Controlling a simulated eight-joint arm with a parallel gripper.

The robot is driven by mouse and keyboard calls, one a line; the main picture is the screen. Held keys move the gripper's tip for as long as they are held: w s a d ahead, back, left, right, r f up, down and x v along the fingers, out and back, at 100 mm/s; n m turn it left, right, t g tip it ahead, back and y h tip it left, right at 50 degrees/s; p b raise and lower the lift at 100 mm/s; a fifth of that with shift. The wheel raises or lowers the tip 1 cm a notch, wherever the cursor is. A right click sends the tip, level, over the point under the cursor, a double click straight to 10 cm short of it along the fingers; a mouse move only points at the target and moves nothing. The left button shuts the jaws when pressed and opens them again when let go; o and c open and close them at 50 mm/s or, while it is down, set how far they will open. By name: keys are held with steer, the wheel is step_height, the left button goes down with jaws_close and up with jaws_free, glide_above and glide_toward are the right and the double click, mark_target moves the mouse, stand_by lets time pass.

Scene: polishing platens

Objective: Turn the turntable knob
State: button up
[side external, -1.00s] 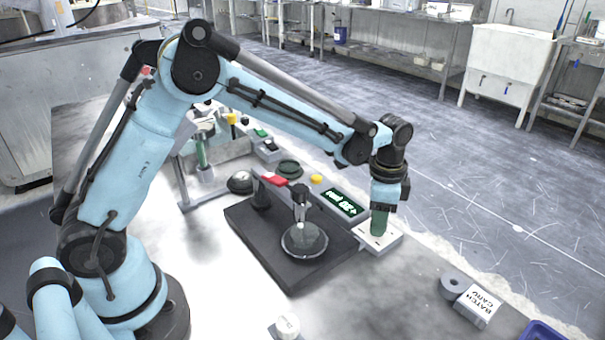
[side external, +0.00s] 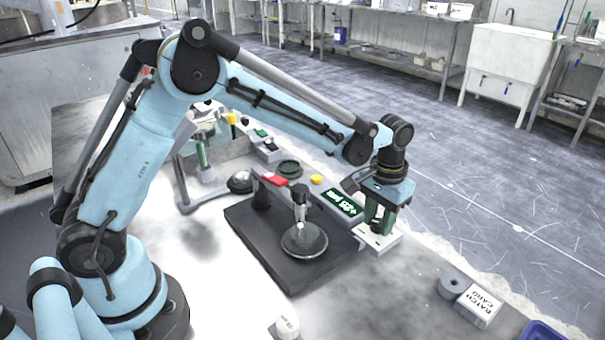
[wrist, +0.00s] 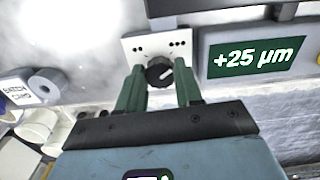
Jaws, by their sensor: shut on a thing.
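The turntable knob (wrist: 159,71) is a round black dial with a white pointer line on a pale control plate (wrist: 136,46). In the wrist view the pointer aims up and to the right. My gripper (wrist: 159,78) has its two green fingers on either side of the knob and is shut on it. In the side view my gripper (side external: 380,226) reaches down to the control plate (side external: 389,241), and the knob is hidden there. A dark round platen (side external: 304,240) sits on a black base left of the plate.
A green display (wrist: 252,57) next to the plate reads +25 µm. A batch card block (side external: 478,306) and a grey ring (side external: 453,285) lie at the right. A white rounded object (side external: 287,327) stands in front. A blue tray (side external: 543,332) is at the lower right.

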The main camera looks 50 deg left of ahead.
mark_target(379, 223)
steer(key=shift+n, duration=1.2)
steer(key=o, duration=1)
steer(key=shift+o, duration=0.2)
step_height(379, 223, up, 12)
step_height(379, 223, down, 12)
stand_by(0.5)
